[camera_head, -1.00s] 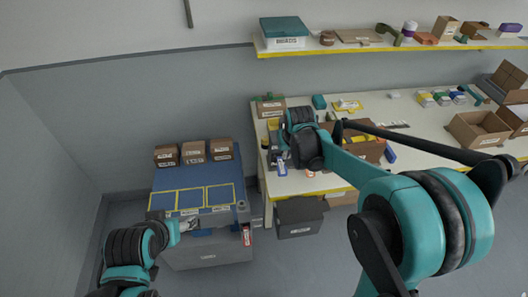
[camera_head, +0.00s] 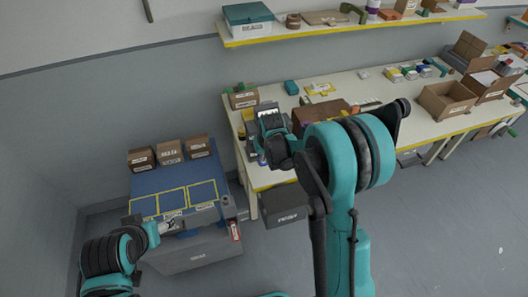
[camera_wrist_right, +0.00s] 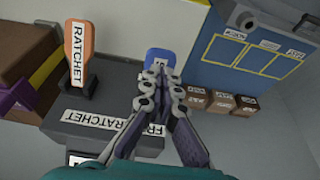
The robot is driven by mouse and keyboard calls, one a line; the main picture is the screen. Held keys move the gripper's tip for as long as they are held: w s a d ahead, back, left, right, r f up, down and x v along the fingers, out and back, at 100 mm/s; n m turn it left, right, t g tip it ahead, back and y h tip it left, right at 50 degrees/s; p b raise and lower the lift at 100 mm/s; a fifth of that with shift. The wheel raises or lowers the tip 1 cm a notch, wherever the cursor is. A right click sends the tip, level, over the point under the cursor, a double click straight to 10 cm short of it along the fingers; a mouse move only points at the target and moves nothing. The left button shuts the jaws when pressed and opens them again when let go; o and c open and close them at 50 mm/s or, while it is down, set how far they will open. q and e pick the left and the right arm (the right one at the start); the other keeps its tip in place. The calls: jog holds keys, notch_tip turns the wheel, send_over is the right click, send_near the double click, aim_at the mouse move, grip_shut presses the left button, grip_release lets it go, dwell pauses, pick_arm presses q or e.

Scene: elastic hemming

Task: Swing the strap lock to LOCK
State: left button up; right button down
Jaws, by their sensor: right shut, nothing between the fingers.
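In the right wrist view a dark unit (camera_wrist_right: 103,108) carries white labels, one reading RATCHET and partly hidden by my fingers. An orange lever (camera_wrist_right: 78,50) labelled RATCHET stands on its left. A blue tab (camera_wrist_right: 152,53) with a partly covered white label is at the fingertips; I cannot tell which part is the strap lock. My right gripper (camera_wrist_right: 163,74) is shut and empty, its tips over the blue tab's lower edge; contact is unclear. In the head view my wrist hides most of the unit. My left gripper (camera_head: 170,224) is by the blue table's front edge, its jaws unclear.
The blue table (camera_head: 160,180) has yellow-outlined areas and several brown boxes (camera_head: 170,152) at its back. The pale workbench (camera_head: 345,103) holds cartons and small items. A shelf (camera_head: 350,29) runs above it. A dark bin (camera_head: 285,204) is below the bench's front edge.

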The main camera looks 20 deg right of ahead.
aim_at(264, 164)
jog(key=shift+f, duration=0.4)
jog(key=shift+f+b, duration=0.3)
jog(key=shift+b, duration=0.15)
jog(key=f+t+b, duration=0.1)
jog(key=t+b, duration=0.1)
jog(key=b, duration=0.1)
jog(key=f+t+b, duration=0.1)
jog(key=b, duration=0.2)
jog(key=shift+s+f+t, duration=0.35)
jog(key=shift+f+t, duration=0.05)
jog(key=shift+f+b, duration=0.15)
jog(key=shift+b, duration=0.15)
